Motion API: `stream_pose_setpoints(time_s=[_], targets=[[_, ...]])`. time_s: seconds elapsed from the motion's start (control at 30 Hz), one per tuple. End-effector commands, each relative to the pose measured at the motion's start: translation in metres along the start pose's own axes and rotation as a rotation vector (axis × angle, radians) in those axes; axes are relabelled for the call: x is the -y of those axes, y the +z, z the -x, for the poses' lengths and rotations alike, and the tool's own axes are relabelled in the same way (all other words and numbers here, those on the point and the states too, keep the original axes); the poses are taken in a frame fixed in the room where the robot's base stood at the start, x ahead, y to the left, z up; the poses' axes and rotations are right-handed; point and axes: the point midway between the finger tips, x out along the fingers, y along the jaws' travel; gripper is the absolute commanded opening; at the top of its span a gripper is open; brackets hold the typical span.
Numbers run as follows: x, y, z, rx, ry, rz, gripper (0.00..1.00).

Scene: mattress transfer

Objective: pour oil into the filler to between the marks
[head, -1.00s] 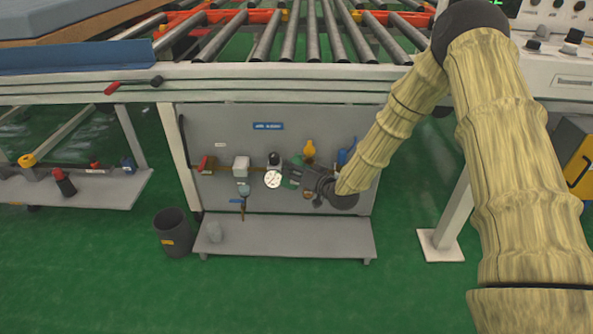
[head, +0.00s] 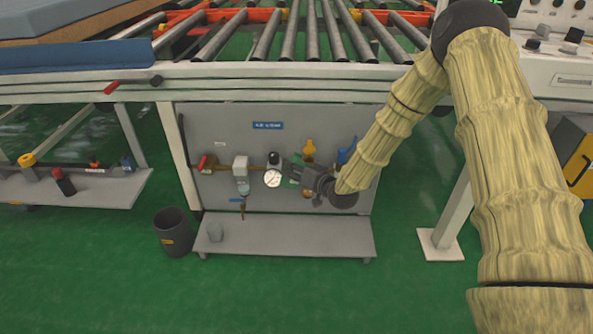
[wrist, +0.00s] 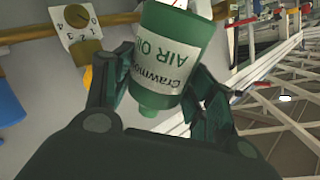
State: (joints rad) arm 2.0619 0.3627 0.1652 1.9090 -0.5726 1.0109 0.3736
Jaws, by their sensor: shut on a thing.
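My gripper (head: 308,178) is in front of the grey panel under the conveyor, right of the round gauge (head: 272,179). It is shut on a green oil bottle (wrist: 176,60) with a white "AIR OIL" label, which reads upside down in the wrist view. The bottle's narrow end (wrist: 149,110) points down in that view. In the head view only a small green part of the bottle (head: 295,171) shows left of the fingers. The filler opening and level marks cannot be made out.
A red-handled valve (head: 206,164), a pale filter unit (head: 241,165) and a blue fitting (head: 343,156) line the panel. A dark bin (head: 173,232) stands left on open green floor.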

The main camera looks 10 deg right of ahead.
Motion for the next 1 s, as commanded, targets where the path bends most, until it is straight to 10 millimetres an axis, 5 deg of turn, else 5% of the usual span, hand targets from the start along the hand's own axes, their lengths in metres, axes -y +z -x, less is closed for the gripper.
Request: stream_pose_setpoints(time_s=[1.0], targets=[[0.0038, -0.0077, 0.0013, 0.03, -0.001, -0.063, 0.22]])
